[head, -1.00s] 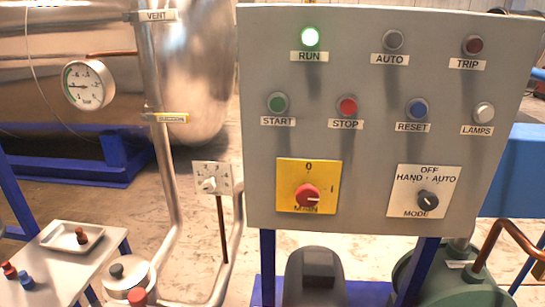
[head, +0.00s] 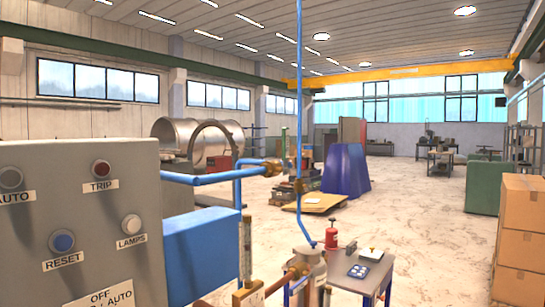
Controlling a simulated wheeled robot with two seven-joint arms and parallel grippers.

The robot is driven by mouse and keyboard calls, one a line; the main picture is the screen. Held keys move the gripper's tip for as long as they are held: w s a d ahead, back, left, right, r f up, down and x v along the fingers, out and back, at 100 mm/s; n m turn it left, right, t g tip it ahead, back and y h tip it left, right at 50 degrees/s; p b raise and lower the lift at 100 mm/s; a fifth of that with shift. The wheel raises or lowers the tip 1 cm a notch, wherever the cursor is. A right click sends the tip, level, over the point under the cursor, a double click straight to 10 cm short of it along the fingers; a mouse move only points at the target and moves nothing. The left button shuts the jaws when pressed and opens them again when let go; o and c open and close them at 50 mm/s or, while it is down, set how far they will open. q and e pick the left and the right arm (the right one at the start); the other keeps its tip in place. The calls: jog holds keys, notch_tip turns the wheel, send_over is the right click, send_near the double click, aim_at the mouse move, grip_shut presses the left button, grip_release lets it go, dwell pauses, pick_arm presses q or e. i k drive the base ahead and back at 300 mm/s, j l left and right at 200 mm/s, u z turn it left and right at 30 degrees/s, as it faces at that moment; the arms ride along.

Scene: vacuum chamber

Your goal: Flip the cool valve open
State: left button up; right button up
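No valve in the head view carries a readable cool label, so I cannot tell which one is the cool valve. A blue pipe (head: 215,178) runs right from behind the control panel to a brass fitting (head: 272,168). A second brass fitting (head: 300,186) sits on a thin vertical blue pipe (head: 299,110). Lower down, a copper pipe (head: 275,287) has brass fittings and meets a grey metal vessel (head: 310,270). The fittings are too small to tell open from closed. Neither of my grippers is in view.
The grey control panel (head: 130,225) fills the lower left. A small table (head: 350,268) with a red-topped item (head: 331,237) stands right of the vessel. Cardboard boxes (head: 522,235) are stacked at the right edge.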

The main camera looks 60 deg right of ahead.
aim_at(285, 131)
jog(key=z, duration=1.85)
